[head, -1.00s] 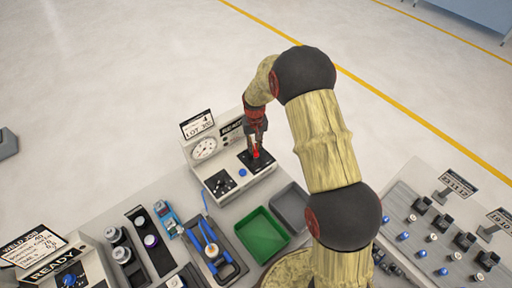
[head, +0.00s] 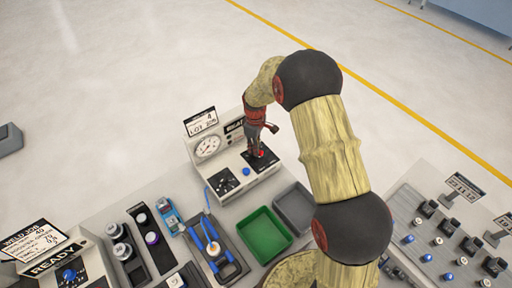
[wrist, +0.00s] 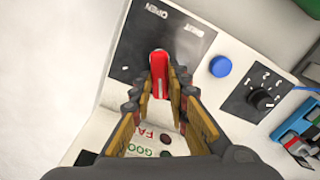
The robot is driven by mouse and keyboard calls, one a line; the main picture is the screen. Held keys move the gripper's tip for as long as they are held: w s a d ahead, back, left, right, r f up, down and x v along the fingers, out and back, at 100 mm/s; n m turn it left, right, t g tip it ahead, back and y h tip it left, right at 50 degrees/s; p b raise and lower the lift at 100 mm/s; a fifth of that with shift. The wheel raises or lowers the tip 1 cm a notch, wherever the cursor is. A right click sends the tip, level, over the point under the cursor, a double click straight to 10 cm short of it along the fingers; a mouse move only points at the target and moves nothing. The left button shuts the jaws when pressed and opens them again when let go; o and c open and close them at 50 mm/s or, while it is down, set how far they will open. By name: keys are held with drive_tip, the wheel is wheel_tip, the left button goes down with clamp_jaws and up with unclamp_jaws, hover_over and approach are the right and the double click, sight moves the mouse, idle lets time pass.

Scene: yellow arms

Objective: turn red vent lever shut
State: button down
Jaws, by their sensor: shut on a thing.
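The red vent lever (wrist: 159,66) stands on a black plate (wrist: 185,42) marked OPEN and VENT in the wrist view. My gripper (wrist: 160,90) reaches down over the plate with its fingers on both sides of the lever, shut on it. In the head view my gripper (head: 256,150) is at the panel's right part, and only a small red bit of the lever (head: 259,154) shows beneath it. Much of the lever is hidden by the fingers there.
The white panel also carries a gauge (head: 207,146), a blue button (wrist: 220,66) and a black knob (wrist: 263,99). A green bin (head: 264,235) and a grey bin (head: 294,208) sit in front. A blue-handled tool (head: 213,248) lies in a tray nearby.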

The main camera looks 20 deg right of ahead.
drive_tip(key=shift+s+a+n, duration=0.1)
drive_tip(key=shift+s+n, duration=0.05)
drive_tip(key=shift+n, duration=0.65)
drive_tip(key=shift+s+a+n, duration=0.1)
drive_tip(key=shift+n, duration=1)
drive_tip(key=c, duration=1.8)
unclamp_jaws()
drive_tip(key=shift+o, duration=0.4)
drive_tip(key=shift+r, duration=0.1)
wheel_tip(320, 180, up, 12)
